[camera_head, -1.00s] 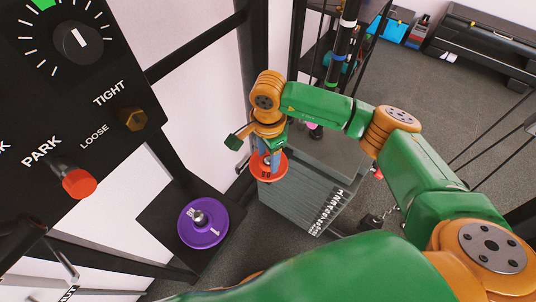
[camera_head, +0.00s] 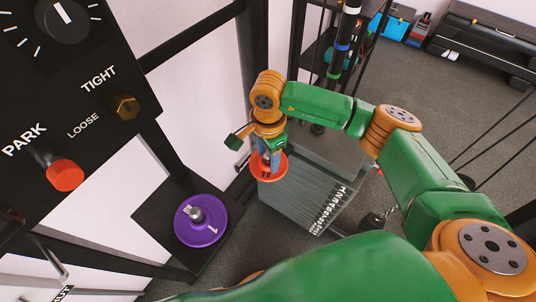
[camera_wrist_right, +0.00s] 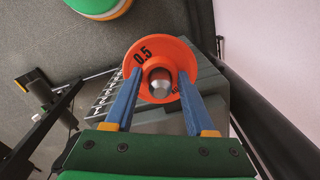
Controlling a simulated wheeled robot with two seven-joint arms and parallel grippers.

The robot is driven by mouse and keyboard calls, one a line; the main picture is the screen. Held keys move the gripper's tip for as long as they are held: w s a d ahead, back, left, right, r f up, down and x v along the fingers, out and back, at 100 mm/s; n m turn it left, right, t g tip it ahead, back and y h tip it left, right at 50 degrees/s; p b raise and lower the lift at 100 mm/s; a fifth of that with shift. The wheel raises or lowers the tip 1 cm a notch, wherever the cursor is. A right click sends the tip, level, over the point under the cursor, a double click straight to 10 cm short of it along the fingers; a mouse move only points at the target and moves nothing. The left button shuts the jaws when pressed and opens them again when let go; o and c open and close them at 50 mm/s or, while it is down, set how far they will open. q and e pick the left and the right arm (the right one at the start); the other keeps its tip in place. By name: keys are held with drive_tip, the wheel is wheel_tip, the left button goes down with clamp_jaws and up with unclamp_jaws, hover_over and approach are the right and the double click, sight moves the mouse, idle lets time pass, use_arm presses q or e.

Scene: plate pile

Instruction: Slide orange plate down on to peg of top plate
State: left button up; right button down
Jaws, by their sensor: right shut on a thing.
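The orange plate (camera_wrist_right: 140,48), marked 0.5, sits at the top corner of the grey weight stack (camera_head: 300,195). It also shows in the head view (camera_head: 281,170). My right gripper (camera_wrist_right: 160,76) is shut on it, with a blue finger on either side of its hub. A silver rounded peg tip (camera_wrist_right: 159,76) shows in the plate's centre hole in the right wrist view. How far the peg passes through the plate is not clear. My left gripper is not in view.
A purple plate (camera_head: 191,231) lies around a silver peg on a black platform (camera_head: 150,215) at the left. A black panel with a dial and a red knob (camera_head: 65,175) fills the upper left. Dark upright posts (camera_head: 251,80) stand close beside the stack.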

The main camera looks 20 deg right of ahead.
drive_tip(key=shift+f+b, duration=0.4)
drive_tip(key=shift+f, duration=0.05)
drive_tip(key=shift+c, duration=0.8)
unclamp_jaws()
drive_tip(key=shift+r, duration=0.1)
